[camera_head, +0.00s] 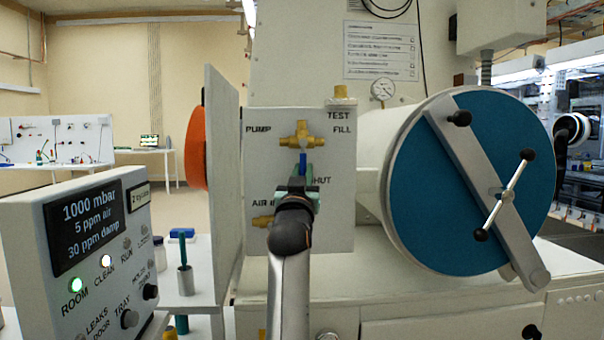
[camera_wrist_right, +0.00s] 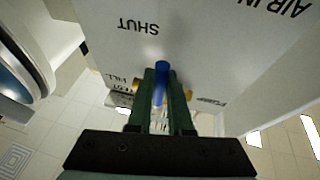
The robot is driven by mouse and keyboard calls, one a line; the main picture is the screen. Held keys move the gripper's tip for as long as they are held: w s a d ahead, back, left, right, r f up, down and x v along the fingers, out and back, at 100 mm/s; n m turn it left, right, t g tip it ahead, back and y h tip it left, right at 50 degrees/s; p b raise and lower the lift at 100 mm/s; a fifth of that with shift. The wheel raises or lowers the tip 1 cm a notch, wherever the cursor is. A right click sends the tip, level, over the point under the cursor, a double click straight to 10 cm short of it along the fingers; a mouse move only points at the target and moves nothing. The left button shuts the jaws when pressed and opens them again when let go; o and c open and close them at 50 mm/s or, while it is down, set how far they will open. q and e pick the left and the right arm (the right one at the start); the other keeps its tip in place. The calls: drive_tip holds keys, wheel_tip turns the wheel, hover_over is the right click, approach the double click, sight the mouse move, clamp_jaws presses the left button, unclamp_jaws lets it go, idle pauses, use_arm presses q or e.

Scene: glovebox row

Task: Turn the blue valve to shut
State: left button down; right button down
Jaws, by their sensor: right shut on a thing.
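The blue valve handle (camera_head: 303,160) hangs below a brass valve body (camera_head: 301,133) on a pale panel (camera_head: 338,222). It points down, beside the label SHUT, whose first letter is hidden in the head view. My right gripper (camera_head: 302,180) comes from below and is shut on the handle. In the right wrist view the handle (camera_wrist_right: 161,72) shows between my two dark green fingers (camera_wrist_right: 160,90), with SHUT printed just left of its tip. Brass parts (camera_wrist_right: 126,95) are mostly hidden behind the fingers. My left gripper is not in view.
A large blue round door (camera_head: 430,190) with a crossbar and a T-handle stands right of the panel. An upright white plate with an orange disc (camera_head: 196,148) stands left. A control box (camera_head: 90,250) with a screen is at front left. The panel's lower right is clear.

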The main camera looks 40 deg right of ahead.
sight(303, 174)
drive_tip(key=shift+r, duration=0.1)
drive_tip(key=c, duration=0.8)
unclamp_jaws()
drive_tip(key=shift+c, duration=0.2)
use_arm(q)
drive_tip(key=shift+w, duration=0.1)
use_arm(e)
drive_tip(key=v, duration=0.6)
drive_tip(key=shift+s+a+f, duration=0.15)
drive_tip(key=shift+s+f, duration=0.05)
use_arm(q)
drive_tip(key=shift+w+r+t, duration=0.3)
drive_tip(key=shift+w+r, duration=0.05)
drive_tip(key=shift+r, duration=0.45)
use_arm(e)
drive_tip(key=shift+s+a+f, duration=0.1)
drive_tip(key=shift+s+a, duration=0.2)
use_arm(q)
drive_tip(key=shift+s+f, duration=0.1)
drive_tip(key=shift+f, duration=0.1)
